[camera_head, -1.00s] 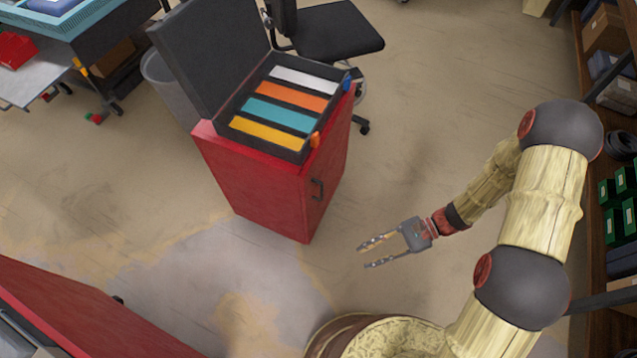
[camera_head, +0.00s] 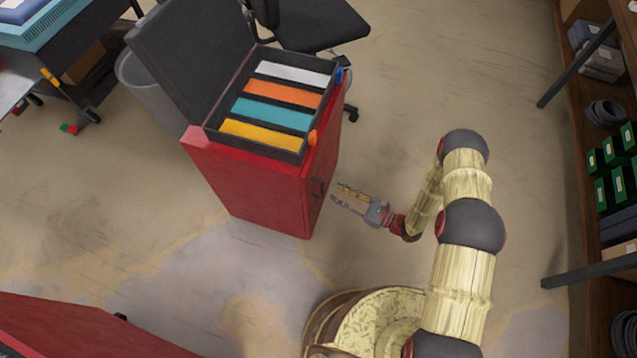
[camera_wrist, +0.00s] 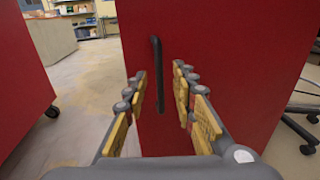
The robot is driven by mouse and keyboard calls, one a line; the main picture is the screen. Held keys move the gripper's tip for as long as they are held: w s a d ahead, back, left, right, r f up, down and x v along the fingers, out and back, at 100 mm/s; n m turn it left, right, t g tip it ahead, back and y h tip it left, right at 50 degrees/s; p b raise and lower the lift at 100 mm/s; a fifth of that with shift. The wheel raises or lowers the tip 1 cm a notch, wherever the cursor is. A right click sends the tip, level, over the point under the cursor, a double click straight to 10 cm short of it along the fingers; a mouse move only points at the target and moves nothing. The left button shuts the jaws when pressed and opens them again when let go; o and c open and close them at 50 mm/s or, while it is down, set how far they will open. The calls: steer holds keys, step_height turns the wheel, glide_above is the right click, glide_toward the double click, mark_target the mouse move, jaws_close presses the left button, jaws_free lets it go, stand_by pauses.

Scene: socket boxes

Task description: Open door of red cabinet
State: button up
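The red cabinet (camera_head: 245,190) stands upright in the head view, with its door face turned right toward my gripper. In the wrist view its red door (camera_wrist: 225,60) fills the middle and looks closed. My gripper (camera_head: 337,192) is open in front of the door, close to the handle. In the wrist view the handle appears between the two fingers (camera_wrist: 160,88). I cannot tell whether any finger touches it.
An open black case (camera_head: 262,105) with coloured bars sits on the cabinet. A black chair (camera_head: 315,25) stands behind it. Another red cabinet (camera_head: 80,330) is at lower left. Shelving (camera_head: 590,150) lines the right side. The floor between cabinet and shelving is clear.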

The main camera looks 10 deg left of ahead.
mark_target(322, 186)
steer(key=shift+b+x, duration=0.8)
steer(key=shift+x, duration=3.05)
steer(key=shift+s, duration=0.1)
steer(key=shift+c, duration=1.4)
jaws_close()
